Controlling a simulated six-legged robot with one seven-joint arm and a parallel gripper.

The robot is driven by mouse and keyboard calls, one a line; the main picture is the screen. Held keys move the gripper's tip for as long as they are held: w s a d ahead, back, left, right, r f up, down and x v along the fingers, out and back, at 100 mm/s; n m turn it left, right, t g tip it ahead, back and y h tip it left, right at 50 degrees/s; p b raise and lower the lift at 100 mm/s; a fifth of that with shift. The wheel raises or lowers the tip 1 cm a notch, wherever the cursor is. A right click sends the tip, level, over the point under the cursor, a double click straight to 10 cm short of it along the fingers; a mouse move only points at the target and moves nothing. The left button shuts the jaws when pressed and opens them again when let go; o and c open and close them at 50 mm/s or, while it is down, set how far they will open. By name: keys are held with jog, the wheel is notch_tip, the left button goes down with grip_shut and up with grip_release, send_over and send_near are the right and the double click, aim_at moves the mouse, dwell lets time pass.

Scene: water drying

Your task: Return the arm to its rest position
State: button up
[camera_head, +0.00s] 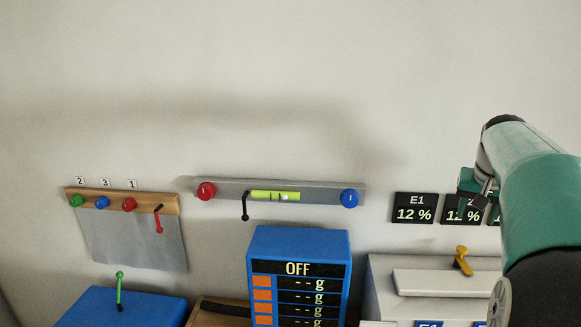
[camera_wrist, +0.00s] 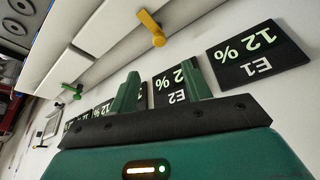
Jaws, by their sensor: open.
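My teal arm comes in from the right edge in the head view. My gripper (camera_head: 478,186) is in front of the wall near the percent displays, partly hidden by the arm. In the wrist view, my gripper (camera_wrist: 160,88) shows two green fingers apart with nothing between them. The E1 display (camera_head: 415,208) reads 12 % and shows also in the wrist view (camera_wrist: 259,54). The E2 display (camera_wrist: 176,84) is behind the fingers and partly covered.
A white unit (camera_head: 385,275) with a yellow lever (camera_head: 463,261) stands below the displays. A blue scale box (camera_head: 300,240) reads OFF. A grey bar (camera_head: 225,188) with red and blue knobs and a wooden rack (camera_head: 88,193) hang on the wall. The upper wall is bare.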

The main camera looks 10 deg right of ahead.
jog(key=s+a+f+n+t+y, duration=0.1)
jog(key=s+a+n, duration=0.15)
jog(key=a, duration=0.95)
jog(key=s+a+f+n+t, duration=0.1)
jog(key=s+a+n, duration=0.15)
jog(key=a, duration=0.95)
jog(key=s+a+f+n+y, duration=0.2)
jog(key=s+a+f+n, duration=0.1)
jog(key=s+a+f, duration=0.6)
jog(key=s+a, duration=0.2)
jog(key=a, duration=0.2)
jog(key=shift+s+a+f, duration=0.25)
jog(key=shift+s+f, duration=0.05)
jog(key=shift+s, duration=0.1)
